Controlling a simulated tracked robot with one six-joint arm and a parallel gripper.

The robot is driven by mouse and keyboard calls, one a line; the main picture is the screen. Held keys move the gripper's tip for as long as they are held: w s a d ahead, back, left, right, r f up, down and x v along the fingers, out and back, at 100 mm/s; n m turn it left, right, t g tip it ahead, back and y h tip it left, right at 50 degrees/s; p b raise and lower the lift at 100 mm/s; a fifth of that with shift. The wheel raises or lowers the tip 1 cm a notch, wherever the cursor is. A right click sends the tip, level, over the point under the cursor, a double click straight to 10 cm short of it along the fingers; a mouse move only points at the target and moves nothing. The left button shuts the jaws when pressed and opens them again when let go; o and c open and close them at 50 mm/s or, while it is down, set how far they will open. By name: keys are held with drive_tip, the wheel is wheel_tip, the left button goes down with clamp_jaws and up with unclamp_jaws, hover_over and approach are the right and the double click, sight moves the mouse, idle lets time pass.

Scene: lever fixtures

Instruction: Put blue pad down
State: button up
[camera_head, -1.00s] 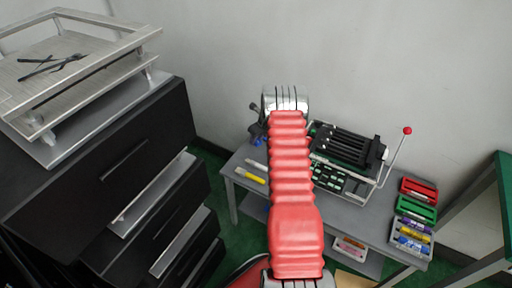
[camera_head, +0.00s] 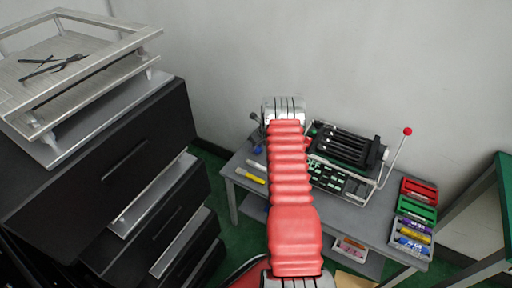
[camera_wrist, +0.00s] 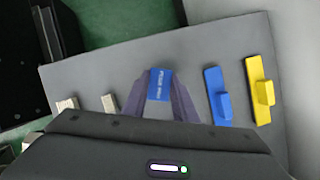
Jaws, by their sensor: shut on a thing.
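In the wrist view, the blue pad (camera_wrist: 160,84) with white lettering sits between the two fingertips of my gripper (camera_wrist: 160,97), which is shut on it. The grey table top (camera_wrist: 105,80) lies beneath it. I cannot tell whether the pad touches the table. In the head view, my red arm hides the gripper and the pad.
In the wrist view, a blue handled piece (camera_wrist: 217,96) and a yellow one (camera_wrist: 259,90) lie right of my gripper; two pale pieces (camera_wrist: 109,103) lie left. In the head view, a lever fixture (camera_head: 345,160) and marker trays (camera_head: 415,212) stand to the right.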

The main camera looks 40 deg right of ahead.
drive_tip(key=shift+s+f, duration=0.15)
drive_tip(key=shift+f, duration=0.5)
drive_tip(key=o, duration=0.8)
drive_tip(key=shift+f, duration=0.1)
drive_tip(key=shift+o, duration=1.1)
drive_tip(key=shift+a, duration=0.35)
drive_tip(key=shift+s+r, duration=0.1)
drive_tip(key=shift+r, duration=0.65)
drive_tip(key=v, duration=1.3)
drive_tip(key=shift+d+r, duration=0.15)
drive_tip(key=shift+d, duration=0.1)
